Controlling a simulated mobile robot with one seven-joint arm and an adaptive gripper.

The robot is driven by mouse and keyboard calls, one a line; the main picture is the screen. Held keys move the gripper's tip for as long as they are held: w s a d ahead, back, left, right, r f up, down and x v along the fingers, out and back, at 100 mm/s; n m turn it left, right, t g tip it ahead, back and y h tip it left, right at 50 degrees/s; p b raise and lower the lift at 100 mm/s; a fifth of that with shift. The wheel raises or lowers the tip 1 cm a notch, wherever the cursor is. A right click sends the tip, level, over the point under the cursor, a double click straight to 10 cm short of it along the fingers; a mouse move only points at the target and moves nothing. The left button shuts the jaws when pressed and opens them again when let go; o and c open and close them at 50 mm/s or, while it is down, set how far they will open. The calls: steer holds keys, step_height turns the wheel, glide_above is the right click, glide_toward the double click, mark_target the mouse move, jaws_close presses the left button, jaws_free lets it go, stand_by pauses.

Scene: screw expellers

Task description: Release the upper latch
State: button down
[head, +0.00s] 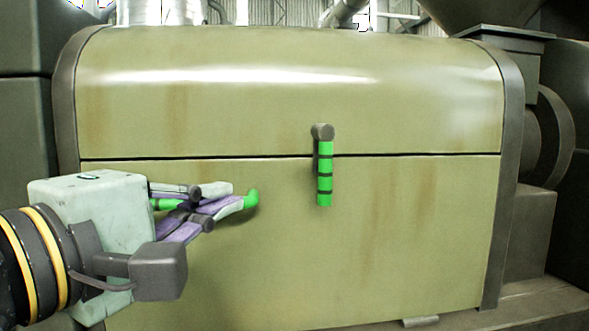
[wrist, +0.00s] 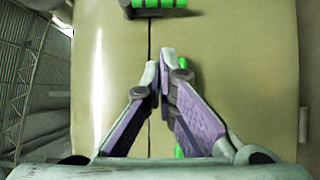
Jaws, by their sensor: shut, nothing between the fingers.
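A latch handle (head: 325,178), green with dark bands, hangs straight down from a grey round pivot (head: 323,131) across the seam between the cover's upper and lower parts. It also shows at the top edge of the wrist view (wrist: 177,4), partly cut off. My gripper (head: 243,195) is shut and empty, left of this handle and apart from it. I cannot tell which latch is the upper one.
The curved olive cover (head: 420,220) fills most of the view, with a dark frame at each side. A small grey tab (head: 421,321) sits at its bottom edge. Dark machinery (head: 520,240) stands at the right. The cover's face around the handle is clear.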

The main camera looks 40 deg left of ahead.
mark_target(323, 166)
steer(key=shift+f, duration=0.15)
steer(key=d+p+x, duration=0.1)
steer(key=x, duration=0.3)
steer(key=p+x, duration=0.1)
steer(key=x, duration=0.3)
steer(key=d+p+x, duration=0.1)
steer(key=x, duration=0.3)
steer(key=shift+w+d+p, duration=0.25)
steer(key=shift+w+p, duration=0.15)
steer(key=shift+w, duration=0.4)
